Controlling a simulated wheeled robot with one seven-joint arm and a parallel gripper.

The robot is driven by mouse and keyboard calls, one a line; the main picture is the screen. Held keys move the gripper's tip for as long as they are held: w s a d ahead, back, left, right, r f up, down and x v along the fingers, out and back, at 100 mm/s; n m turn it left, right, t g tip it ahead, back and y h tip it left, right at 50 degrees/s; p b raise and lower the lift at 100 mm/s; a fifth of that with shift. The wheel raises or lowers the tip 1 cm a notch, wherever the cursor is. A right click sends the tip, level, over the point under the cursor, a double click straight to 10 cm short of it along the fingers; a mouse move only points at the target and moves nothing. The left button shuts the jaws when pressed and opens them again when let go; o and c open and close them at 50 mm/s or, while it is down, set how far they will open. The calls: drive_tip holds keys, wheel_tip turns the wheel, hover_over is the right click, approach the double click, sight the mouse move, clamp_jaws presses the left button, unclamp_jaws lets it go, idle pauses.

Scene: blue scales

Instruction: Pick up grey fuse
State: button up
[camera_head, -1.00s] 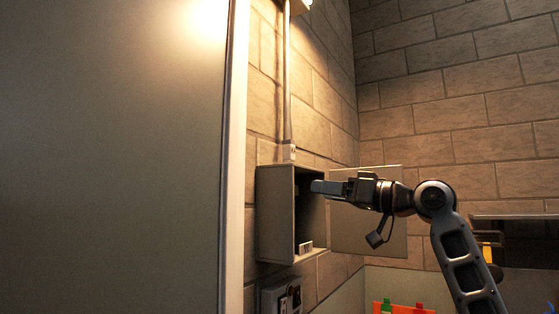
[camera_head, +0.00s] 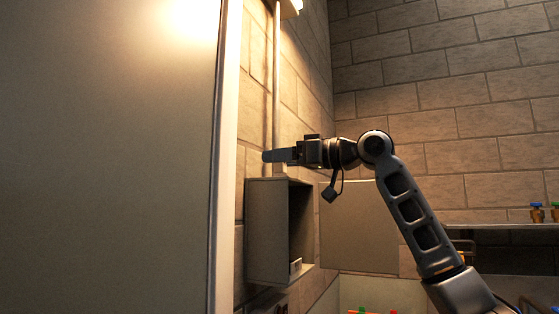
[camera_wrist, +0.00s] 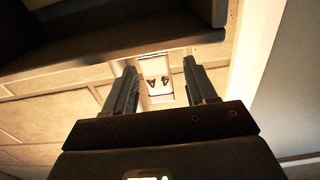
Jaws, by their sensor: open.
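My gripper (camera_head: 272,156) is level just above the top of the open grey wall box (camera_head: 265,230), with its fingers near the wall. In the wrist view my gripper (camera_wrist: 160,82) has its two fingers apart and nothing held between them. A pale fitting with two dark marks (camera_wrist: 159,82) shows beyond the gap between the fingers, against the wall. A small pale piece with dark marks (camera_head: 295,266) is at the lower front of the box opening. I cannot tell whether it is the grey fuse. The box's inside is mostly dark.
The box door (camera_head: 358,228) stands open to the right. A conduit (camera_head: 277,90) runs up the wall above the box. A large grey panel (camera_head: 110,160) fills the left. A shelf (camera_head: 500,226) with small coloured items is at the right.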

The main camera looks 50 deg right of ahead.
drive_tip(key=shift+x, duration=1)
clamp_jaws()
